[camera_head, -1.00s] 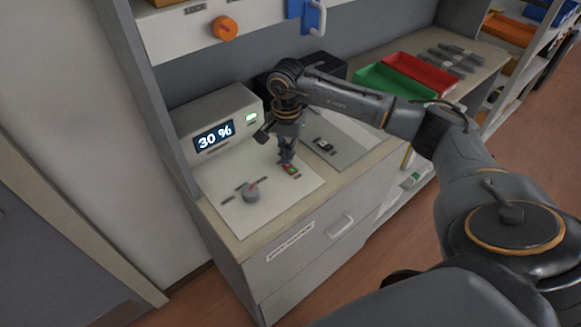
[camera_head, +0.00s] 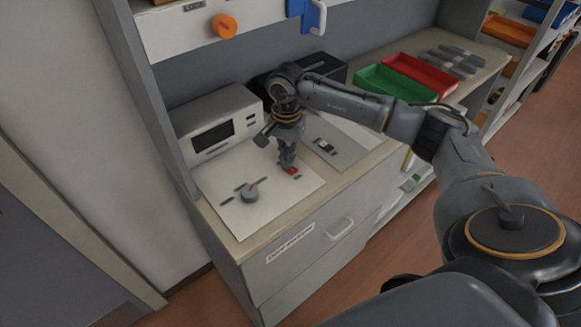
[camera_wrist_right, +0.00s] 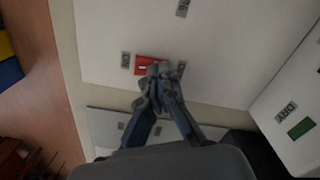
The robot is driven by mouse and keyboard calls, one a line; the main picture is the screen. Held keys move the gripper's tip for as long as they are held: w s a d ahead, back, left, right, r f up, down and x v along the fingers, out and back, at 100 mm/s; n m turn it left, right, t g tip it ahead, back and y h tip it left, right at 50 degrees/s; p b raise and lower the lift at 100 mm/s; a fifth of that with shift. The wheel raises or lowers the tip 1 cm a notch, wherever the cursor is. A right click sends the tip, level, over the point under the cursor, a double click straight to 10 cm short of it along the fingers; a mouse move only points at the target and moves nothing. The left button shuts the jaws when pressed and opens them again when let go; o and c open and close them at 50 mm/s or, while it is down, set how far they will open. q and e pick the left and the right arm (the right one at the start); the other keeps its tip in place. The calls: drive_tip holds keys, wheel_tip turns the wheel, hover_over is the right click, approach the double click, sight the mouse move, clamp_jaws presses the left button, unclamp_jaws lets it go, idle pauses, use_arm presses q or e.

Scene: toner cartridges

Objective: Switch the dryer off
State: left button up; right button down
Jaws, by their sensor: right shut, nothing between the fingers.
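The dryer unit (camera_head: 215,127) is a pale box at the back left of the counter, and its display (camera_head: 212,136) is dark. In front of it lies a white panel (camera_head: 225,216) with a grey knob (camera_head: 250,194) and a small red switch (camera_head: 292,171). My right gripper (camera_head: 287,166) is shut and empty, its fingertips down at the switch. In the right wrist view, the closed fingertips (camera_wrist_right: 157,72) cover the right part of the red switch (camera_wrist_right: 144,65). A small dark green indicator (camera_wrist_right: 300,128) shows at the right. My left gripper is out of view.
A grey plate (camera_head: 335,150) with a small device lies right of the white panel. Green (camera_head: 380,84) and red (camera_head: 425,76) trays stand farther right. An orange knob (camera_head: 224,26) is on the upper panel. The drawer front (camera_head: 300,250) is below the counter edge.

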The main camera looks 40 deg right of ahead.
drive_tip(key=shift+r+p, duration=1.75)
drive_tip(key=shift+r, duration=1.75)
drive_tip(key=shift+f, duration=0.1)
